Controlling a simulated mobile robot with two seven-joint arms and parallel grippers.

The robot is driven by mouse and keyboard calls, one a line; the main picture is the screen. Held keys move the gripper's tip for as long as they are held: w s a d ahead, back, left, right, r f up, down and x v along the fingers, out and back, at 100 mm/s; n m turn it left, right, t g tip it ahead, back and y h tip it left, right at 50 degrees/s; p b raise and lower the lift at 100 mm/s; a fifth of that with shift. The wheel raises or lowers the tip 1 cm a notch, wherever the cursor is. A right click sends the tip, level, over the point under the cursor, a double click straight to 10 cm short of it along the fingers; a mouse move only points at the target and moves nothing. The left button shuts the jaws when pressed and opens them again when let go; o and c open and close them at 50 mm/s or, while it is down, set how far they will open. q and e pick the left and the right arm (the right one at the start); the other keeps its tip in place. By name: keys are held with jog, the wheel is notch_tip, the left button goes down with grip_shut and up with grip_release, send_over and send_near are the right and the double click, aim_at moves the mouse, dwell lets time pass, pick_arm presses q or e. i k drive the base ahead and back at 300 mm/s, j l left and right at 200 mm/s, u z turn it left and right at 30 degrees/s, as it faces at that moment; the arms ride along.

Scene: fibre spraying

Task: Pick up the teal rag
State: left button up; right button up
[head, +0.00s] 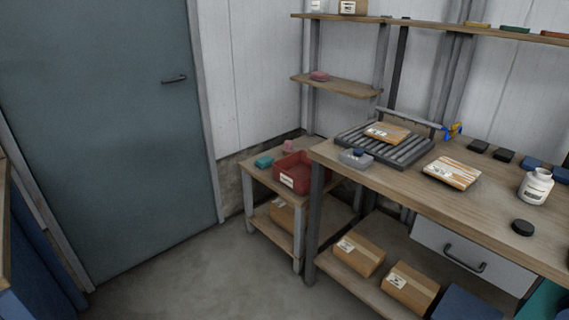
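A small teal folded item (264,162), which looks like the teal rag, lies on the top of the low wooden side table (257,178), near its back left corner. It is just left of a red bin (298,180) and appears small at this distance. Neither of my grippers is in view.
A long workbench (480,212) with a roller rack (410,150), a white jar (536,186) and a grey tray (355,158) stands to the right. Cardboard boxes (411,288) sit on its lower shelf. The floor (205,285) before the side table is clear. A closed door (110,130) is at left.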

aim_at(264, 162)
jog(key=i+j+z, duration=0.1)
jog(key=z, duration=0.3)
jog(key=i+j+z, duration=0.1)
jog(key=z, duration=0.25)
jog(key=i+j+z, duration=0.1)
jog(key=z, duration=0.3)
jog(key=i+j+z, duration=0.15)
jog(key=j, duration=0.15)
jog(key=j+z, duration=0.15)
jog(key=j, duration=0.2)
jog(key=i+j+z, duration=0.15)
jog(key=j, duration=0.15)
jog(key=j+z, duration=0.15)
jog(key=j, duration=0.3)
jog(key=i+j+z, duration=0.15)
jog(key=j, duration=0.35)
jog(key=i+j, duration=0.1)
jog(key=j, duration=1.65)
jog(key=i+j+z, duration=0.1)
jog(key=j, duration=0.8)
